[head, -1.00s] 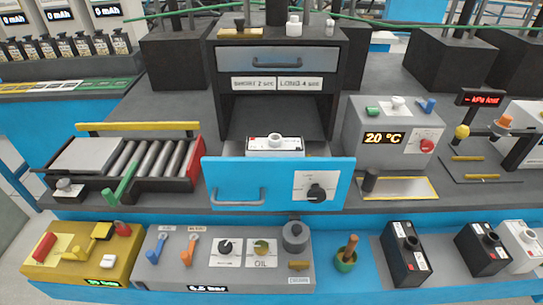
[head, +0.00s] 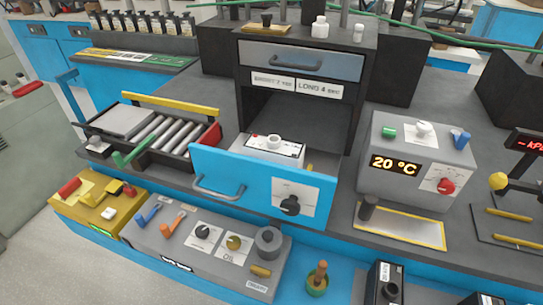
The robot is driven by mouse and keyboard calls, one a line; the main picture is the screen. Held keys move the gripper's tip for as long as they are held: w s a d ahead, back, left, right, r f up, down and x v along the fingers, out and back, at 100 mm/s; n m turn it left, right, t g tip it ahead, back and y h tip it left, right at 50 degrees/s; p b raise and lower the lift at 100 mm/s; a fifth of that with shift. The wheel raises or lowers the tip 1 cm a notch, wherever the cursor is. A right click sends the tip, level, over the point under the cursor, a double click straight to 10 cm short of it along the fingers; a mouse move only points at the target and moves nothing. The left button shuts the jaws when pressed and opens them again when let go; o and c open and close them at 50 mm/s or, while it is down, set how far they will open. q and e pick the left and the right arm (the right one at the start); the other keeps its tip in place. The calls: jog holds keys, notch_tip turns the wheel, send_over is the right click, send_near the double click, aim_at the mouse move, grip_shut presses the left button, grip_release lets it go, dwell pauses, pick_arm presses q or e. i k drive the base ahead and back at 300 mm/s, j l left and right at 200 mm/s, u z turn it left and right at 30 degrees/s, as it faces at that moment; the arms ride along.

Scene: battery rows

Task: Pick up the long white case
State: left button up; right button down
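A white case (head: 270,150) with a dark-edged top label and a round white cap sits in the open blue-fronted drawer (head: 240,183) of the dark cabinet. The drawer front hides its lower part, so I cannot tell its full length. A sign on the cabinet (head: 318,89) reads "LONG 4". Neither of my grippers is in view.
A roller tray (head: 160,138) stands left of the drawer, and a grey "20 °C" box (head: 418,155) stands right. A grey control panel (head: 200,240) lies in front. Black cases (head: 384,284) are cut off at the bottom edge. A green cable crosses above.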

aim_at(298, 162)
jog(key=l+u, duration=0.35)
jog(key=l, duration=0.2)
jog(key=z, duration=1.25)
jog(key=k+j+z, duration=0.25)
jog(key=j+z, duration=0.15)
jog(key=k+j+z, duration=0.4)
jog(key=i+l, duration=0.1)
